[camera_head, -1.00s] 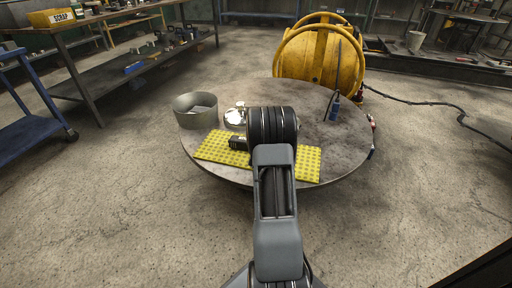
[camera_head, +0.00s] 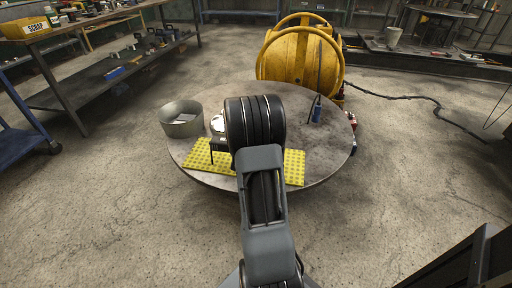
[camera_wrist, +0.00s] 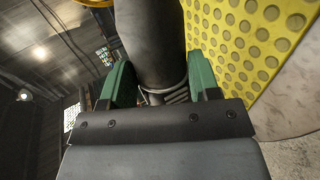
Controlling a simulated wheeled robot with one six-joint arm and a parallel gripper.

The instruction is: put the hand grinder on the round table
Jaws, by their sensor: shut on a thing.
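My gripper (camera_wrist: 160,82) has green fingers closed on both sides of a dark grey cylindrical body, which looks like the hand grinder (camera_wrist: 150,40). A metal ring shows at its near end; its far end runs out of the wrist view. The round table (camera_head: 325,150) is grey and stands in front of me. In the head view my arm's thick black wrist is over the table's middle and hides most of the gripper and the grinder. A small dark part shows left of the wrist, above the yellow dimpled mat (camera_head: 292,168). The mat also fills the wrist view's upper right (camera_wrist: 245,40).
A yellow drum (camera_head: 290,62) stands behind. The table's right front is bare.

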